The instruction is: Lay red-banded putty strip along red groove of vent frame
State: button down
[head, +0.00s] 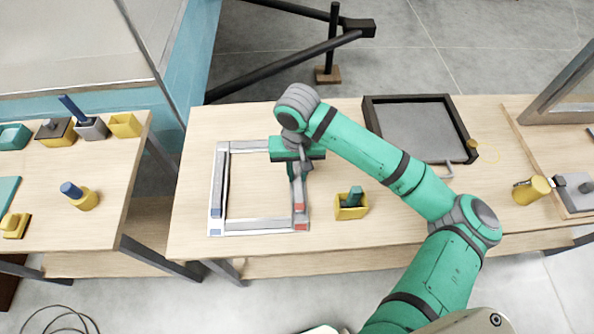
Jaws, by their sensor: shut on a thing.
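The vent frame (262,225) is a white square frame lying flat on the bench, with a red mark at its near right corner and a blue one at its near left. A grey strip with a red band (299,207) runs along the frame's right side, its near end by the red mark. My gripper (298,172) is over the far part of that side, shut on the red-banded strip. The arm hides the strip's far end, and I cannot tell whether it is seated in the groove. A grey strip with a blue band (216,211) lies along the left side.
A yellow box with a green item (351,205) stands right of the frame. A dark-rimmed grey tray (375,105) is behind my arm. A yellow mug (530,190) stands far right. A separate left table (110,180) holds several small containers. Bench between frame and yellow box is clear.

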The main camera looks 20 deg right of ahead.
jog(key=shift+f, duration=0.1)
jog(key=c, duration=1.5)
grip_release()
jog(key=shift+c, duration=0.2)
notch_tip(320, 180, up, 11)
jog(key=shift+a+f, duration=0.1)
jog(key=shift+f, duration=0.05)
